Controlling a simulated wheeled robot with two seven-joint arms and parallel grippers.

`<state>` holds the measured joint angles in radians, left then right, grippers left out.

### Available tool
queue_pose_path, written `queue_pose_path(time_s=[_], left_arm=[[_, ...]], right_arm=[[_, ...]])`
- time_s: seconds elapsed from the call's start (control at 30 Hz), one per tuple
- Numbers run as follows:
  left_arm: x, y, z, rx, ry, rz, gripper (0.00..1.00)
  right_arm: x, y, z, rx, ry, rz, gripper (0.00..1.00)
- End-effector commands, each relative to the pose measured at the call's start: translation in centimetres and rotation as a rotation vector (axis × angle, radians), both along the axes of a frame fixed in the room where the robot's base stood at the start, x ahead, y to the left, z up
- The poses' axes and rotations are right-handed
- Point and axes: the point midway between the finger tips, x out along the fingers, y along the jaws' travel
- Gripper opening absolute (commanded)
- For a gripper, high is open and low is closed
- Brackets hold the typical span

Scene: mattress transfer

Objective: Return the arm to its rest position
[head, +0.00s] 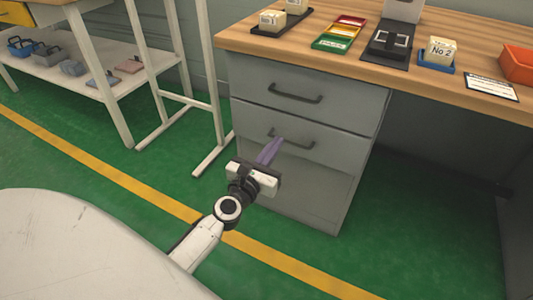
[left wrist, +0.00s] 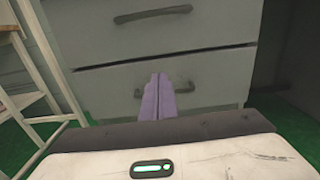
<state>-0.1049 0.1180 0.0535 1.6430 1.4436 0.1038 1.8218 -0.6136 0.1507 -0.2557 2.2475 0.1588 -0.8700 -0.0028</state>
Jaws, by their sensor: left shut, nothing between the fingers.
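My left gripper (head: 268,152) is in front of the grey drawer cabinet (head: 295,190) under the workbench. Its purple fingers are shut together with nothing between them. In the left wrist view the shut fingers (left wrist: 158,98) point at the middle drawer, and their tips overlap its dark handle (left wrist: 182,88). I cannot tell whether they touch it. All the drawers look closed. The upper drawer's handle (head: 295,93) is clear of the gripper. My right gripper is not in view.
The wooden workbench top (head: 230,38) carries small trays, a blue holder with a "No 2" block (head: 440,50) and an orange bin (head: 517,64). A white shelf rack (head: 50,75) stands at the left. The green floor (head: 120,160) with a yellow line is clear.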

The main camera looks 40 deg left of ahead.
Motion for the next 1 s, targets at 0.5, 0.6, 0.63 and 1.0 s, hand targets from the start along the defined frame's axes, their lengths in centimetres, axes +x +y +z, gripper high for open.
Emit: queue_pose_path(time_s=[0.5, 0.6, 0.63, 1.0], left_arm=[[-4.1, -0.7, 0.0, 0.003, 0.000, -0.002, 0.00], [-4.2, -2.0, 0.4, 0.079, 0.008, -0.050, 0.00], [-4.3, -2.9, 0.5, 0.130, 0.014, -0.081, 0.00], [-15.0, -18.9, -3.8, 1.648, 0.054, -0.906, 0.00]], right_arm=[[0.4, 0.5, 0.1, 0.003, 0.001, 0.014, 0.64], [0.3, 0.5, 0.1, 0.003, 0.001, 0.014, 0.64], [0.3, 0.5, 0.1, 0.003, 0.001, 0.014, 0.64], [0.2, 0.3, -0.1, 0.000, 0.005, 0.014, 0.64]])
